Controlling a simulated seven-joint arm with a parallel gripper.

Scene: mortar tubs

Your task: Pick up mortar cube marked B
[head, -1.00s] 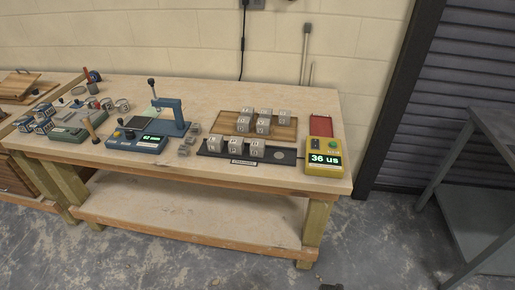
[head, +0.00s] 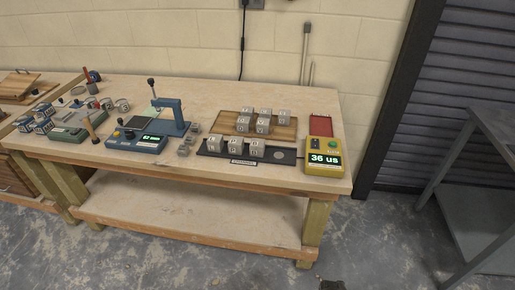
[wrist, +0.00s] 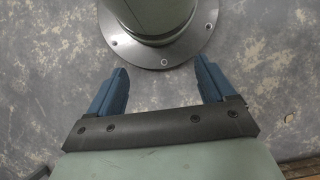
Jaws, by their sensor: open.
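Several grey mortar cubes stand on the workbench in the head view. One group of cubes (head: 263,125) sits on a wooden board (head: 288,133). A row of cubes (head: 234,145) stands on a black tray (head: 287,160) in front of it. The cubes carry dark marks on their faces, too small to read, so I cannot tell which is B. My gripper (wrist: 160,92) shows in the wrist view with its two blue fingers apart and nothing between them. It is over the grey floor, away from the bench, and no cube shows in that view.
A yellow meter (head: 324,157) reading "36 us" stands right of the tray. A blue press device (head: 137,144) and small grey pieces (head: 187,145) stand to its left. A grey metal table (head: 485,150) is at the far right. The bench's back strip is mostly clear.

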